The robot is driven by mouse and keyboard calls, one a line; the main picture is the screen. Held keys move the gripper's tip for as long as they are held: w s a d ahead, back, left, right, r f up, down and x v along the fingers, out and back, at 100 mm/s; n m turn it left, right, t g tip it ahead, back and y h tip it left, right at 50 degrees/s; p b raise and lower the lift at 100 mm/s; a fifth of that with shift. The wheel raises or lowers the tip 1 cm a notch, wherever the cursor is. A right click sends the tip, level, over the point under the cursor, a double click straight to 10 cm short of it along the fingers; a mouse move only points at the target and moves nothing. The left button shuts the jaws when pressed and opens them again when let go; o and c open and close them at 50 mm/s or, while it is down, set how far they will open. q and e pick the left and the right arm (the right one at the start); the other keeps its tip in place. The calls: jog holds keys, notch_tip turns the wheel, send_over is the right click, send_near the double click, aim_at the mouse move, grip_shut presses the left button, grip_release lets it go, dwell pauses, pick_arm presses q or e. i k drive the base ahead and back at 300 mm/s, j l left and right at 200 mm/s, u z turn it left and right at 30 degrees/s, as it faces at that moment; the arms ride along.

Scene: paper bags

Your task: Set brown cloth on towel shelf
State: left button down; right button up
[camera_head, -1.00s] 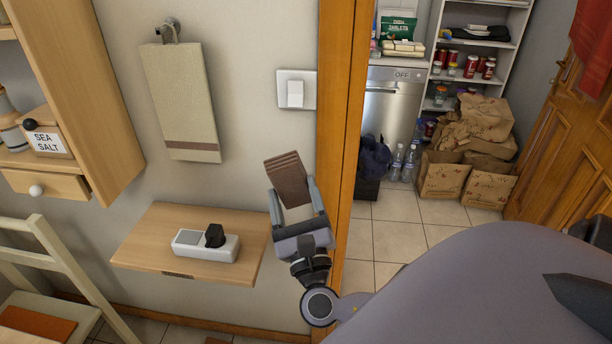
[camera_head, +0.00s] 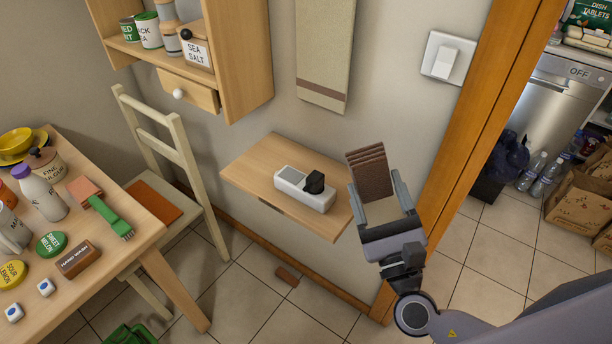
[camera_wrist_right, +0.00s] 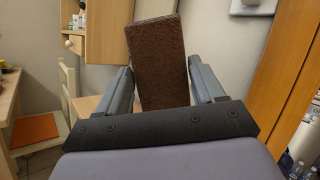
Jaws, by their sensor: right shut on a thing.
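The brown cloth (camera_head: 369,172) is a folded, layered block in the jaws of my right gripper (camera_head: 378,190). My right gripper is shut on it, and the cloth stands up past the fingertips. In the right wrist view the cloth (camera_wrist_right: 158,62) sits between the two fingers and leans slightly. A wooden wall shelf (camera_head: 247,171) is left of the gripper in the head view; I cannot tell if it is the towel shelf. The cloth is held to the right of this shelf's right end, apart from it. My left gripper is not in view.
A white device with a black knob (camera_head: 303,188) occupies the middle of the wall shelf. A beige towel (camera_head: 325,50) hangs above. A doorframe (camera_head: 480,130) is right of the gripper. A chair (camera_head: 165,180) and a cluttered table (camera_head: 120,272) stand at the left.

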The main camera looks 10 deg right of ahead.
aim_at(265, 163)
jog(key=l+u, duration=0.1)
jog(key=l, duration=0.55)
jog(key=l+u, duration=0.1)
jog(key=u, duration=0.85)
jog(key=i+l+u, duration=0.15)
jog(key=i, duration=0.35)
